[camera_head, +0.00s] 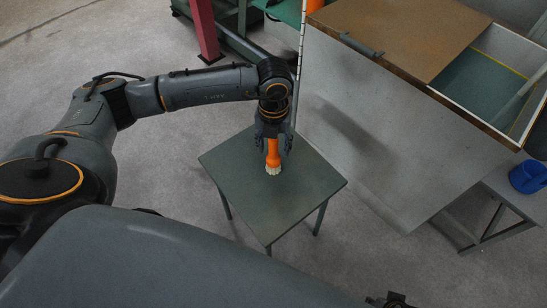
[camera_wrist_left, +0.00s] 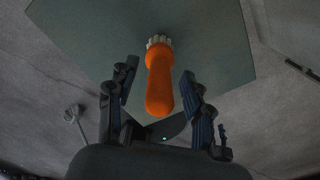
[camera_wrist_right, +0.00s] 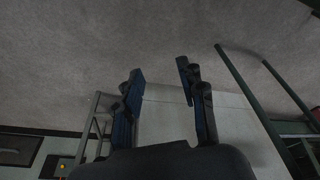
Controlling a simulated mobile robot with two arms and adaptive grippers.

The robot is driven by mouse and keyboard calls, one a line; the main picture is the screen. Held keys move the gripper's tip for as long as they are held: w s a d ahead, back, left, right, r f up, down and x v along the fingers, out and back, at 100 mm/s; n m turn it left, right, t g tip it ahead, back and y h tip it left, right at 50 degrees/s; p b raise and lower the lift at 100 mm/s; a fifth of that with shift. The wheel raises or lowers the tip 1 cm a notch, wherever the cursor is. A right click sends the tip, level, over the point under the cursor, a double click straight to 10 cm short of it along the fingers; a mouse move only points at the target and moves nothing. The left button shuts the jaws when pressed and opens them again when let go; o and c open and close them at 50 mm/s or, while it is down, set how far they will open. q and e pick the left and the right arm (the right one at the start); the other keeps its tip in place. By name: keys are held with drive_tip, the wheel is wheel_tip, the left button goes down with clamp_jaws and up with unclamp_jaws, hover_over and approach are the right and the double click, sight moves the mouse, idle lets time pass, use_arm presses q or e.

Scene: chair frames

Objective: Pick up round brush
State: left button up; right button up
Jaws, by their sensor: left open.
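The round brush (camera_head: 272,156) has an orange handle and pale bristles. It stands upright, bristles down, on a small dark green table (camera_head: 310,180). My left gripper (camera_head: 273,146) is above the table, around the upper part of the handle. In the left wrist view, the brush (camera_wrist_left: 159,82) lies between the two open fingers of my left gripper (camera_wrist_left: 160,88), with a gap on each side. My right gripper (camera_wrist_right: 162,82) shows in the right wrist view with its fingers apart and nothing between them; only a dark part shows at the bottom of the head view.
A large grey cabinet (camera_head: 375,130) with a brown top and an open compartment stands right of the table. A blue mug (camera_head: 528,176) sits on a grey bench at the far right. A red post (camera_head: 205,30) stands behind. Floor left of the table is clear.

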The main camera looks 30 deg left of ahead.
use_arm(q)
drive_tip(key=shift+c, duration=0.5)
clamp_jaws()
drive_tip(key=shift+r, duration=0.15)
